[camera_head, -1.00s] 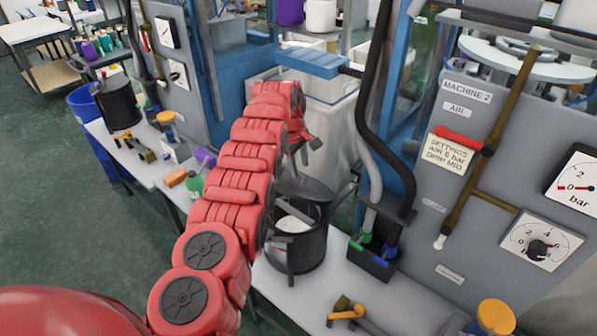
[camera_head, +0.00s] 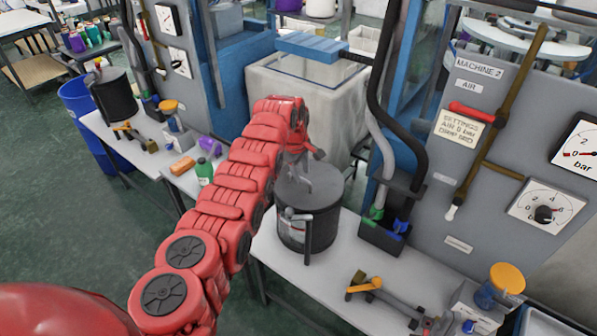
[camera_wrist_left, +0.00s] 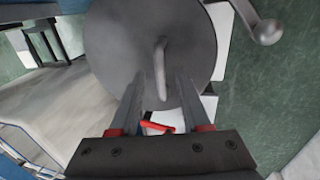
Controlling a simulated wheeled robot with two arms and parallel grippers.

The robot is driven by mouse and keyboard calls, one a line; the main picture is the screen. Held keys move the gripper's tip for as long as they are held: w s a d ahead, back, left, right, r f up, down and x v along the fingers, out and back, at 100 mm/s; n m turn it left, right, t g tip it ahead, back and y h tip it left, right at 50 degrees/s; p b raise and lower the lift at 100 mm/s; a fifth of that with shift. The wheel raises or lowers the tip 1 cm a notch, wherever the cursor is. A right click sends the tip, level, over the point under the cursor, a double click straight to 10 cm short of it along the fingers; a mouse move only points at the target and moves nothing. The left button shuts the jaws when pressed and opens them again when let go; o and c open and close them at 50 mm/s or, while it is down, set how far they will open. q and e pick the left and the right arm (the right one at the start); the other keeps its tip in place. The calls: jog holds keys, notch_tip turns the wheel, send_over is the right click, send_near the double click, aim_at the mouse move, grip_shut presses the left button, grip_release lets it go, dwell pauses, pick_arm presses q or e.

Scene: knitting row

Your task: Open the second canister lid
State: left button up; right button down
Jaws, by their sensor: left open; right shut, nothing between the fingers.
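The second canister, a dark grey drum (camera_head: 320,232), stands on the bench by the machine 2 panel. Its round dark lid (camera_head: 325,190) lies flat on top, so the inside is hidden. In the left wrist view the lid (camera_wrist_left: 110,50) fills the upper middle, with its upright bar handle (camera_wrist_left: 160,68) in the centre. My left gripper (camera_head: 300,182) is open above the lid. Its fingers point down on either side of the handle, and I cannot tell whether they touch it. My right gripper is not in view.
Black and blue fittings (camera_head: 385,235) with hoses stand right of the canister. An orange-handled tool (camera_head: 366,285) and a yellow-capped jar (camera_head: 507,278) are on the front bench. Another dark canister (camera_head: 114,95) stands at the left. A pale bin (camera_head: 312,100) is behind.

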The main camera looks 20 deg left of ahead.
pick_arm(q)
jog(key=shift+a+r, duration=0.15)
jog(key=shift+r, duration=0.35)
notch_tip(320, 180, up, 11)
jog(key=s+b, duration=0.2)
jog(key=b, duration=0.1)
jog(key=shift+a+r, duration=0.15)
jog(key=shift+a, duration=0.2)
jog(key=shift+s, duration=0.1)
